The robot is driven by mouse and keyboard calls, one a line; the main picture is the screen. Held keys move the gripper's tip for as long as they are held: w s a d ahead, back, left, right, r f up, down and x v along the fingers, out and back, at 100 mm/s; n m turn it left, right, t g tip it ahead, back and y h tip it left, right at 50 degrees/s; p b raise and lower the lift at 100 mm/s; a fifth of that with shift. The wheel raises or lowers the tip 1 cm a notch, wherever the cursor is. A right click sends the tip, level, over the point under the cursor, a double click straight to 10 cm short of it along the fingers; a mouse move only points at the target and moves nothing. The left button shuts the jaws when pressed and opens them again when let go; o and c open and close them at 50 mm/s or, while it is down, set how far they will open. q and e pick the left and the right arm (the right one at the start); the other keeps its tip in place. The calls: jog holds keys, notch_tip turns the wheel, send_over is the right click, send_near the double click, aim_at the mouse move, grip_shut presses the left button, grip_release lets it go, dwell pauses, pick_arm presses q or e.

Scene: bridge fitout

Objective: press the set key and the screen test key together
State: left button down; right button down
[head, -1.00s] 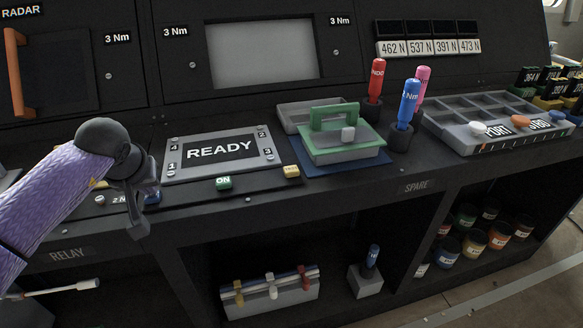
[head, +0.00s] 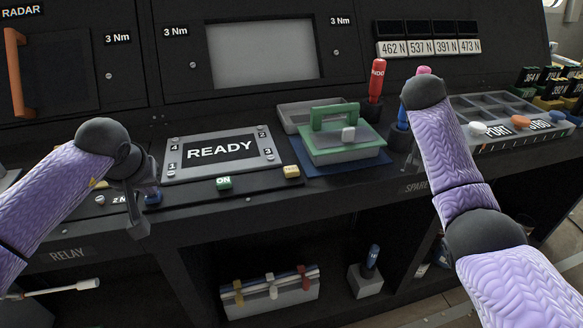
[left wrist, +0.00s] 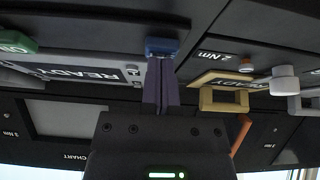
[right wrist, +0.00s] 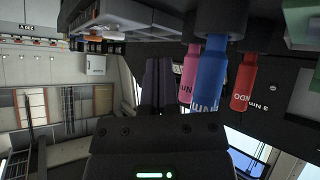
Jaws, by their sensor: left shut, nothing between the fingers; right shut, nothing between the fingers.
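The control ledge holds a blue key (head: 153,198), a green ON key (head: 223,183) and a yellow key (head: 292,171) around the READY panel (head: 219,152). I cannot read the blue and yellow labels, so I cannot tell which is the set key or screen test key. My left gripper (head: 138,228) is shut and empty. In the left wrist view its fingertips (left wrist: 161,62) are at the blue key (left wrist: 162,46); whether they touch cannot be told. My right gripper (right wrist: 159,62) is shut and empty near the upright drivers, well right of the yellow key.
A green-handled box (head: 343,148) stands on a blue mat right of the yellow key. Red (head: 376,80) and blue (right wrist: 208,80) drivers stand in holders near my right gripper. A compartment tray (head: 500,104) lies further right. The ledge before the yellow key is clear.

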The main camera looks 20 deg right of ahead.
jog(key=w+a+n+y, duration=0.3)
jog(key=a+y, duration=0.1)
jog(key=a, duration=0.8)
notch_tip(320, 180, up, 3)
jog(key=n+y, duration=0.5)
send_over(291, 167)
jog(key=s, duration=0.1)
notch_tip(291, 167, down, 7)
jog(key=shift+r, duration=0.15)
jog(key=shift+f, duration=1.3)
jog(key=shift+r, duration=0.1)
dwell(0.4)
jog(key=shift+r, duration=3.25)
